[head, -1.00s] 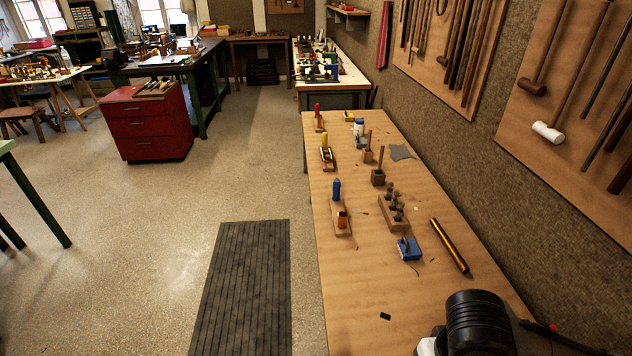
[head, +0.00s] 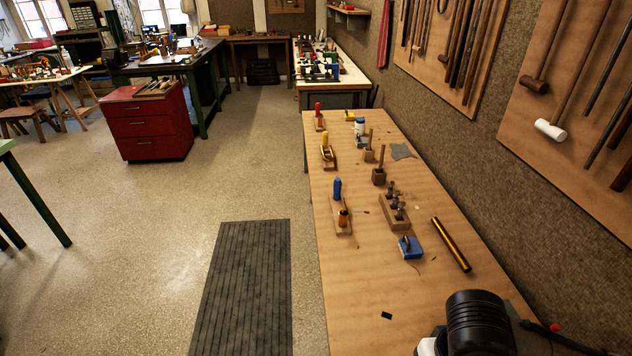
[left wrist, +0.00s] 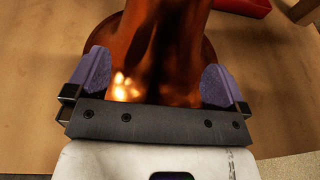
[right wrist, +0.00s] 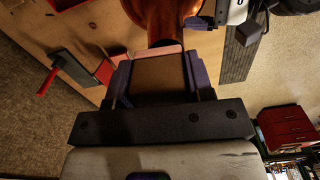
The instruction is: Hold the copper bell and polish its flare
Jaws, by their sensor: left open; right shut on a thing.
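The copper bell (left wrist: 170,35) fills the upper middle of the left wrist view, its wider rounded part behind its narrower body. My left gripper (left wrist: 157,72) is open, its two purple pads on either side of the bell. Whether they touch it is unclear. My right gripper (right wrist: 158,72) is shut on a brown block (right wrist: 158,88) with a pink strip along its far edge. That edge is close to the copper bell (right wrist: 160,14) in the right wrist view; contact cannot be told. The head view shows neither gripper.
The wooden bench (head: 350,285) carries several small tools, a blue block (head: 411,248) and a brass tube (head: 451,244). A black cylindrical body (head: 478,322) stands at the near edge. A grey block with a red handle (right wrist: 47,80) shows beside my right gripper.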

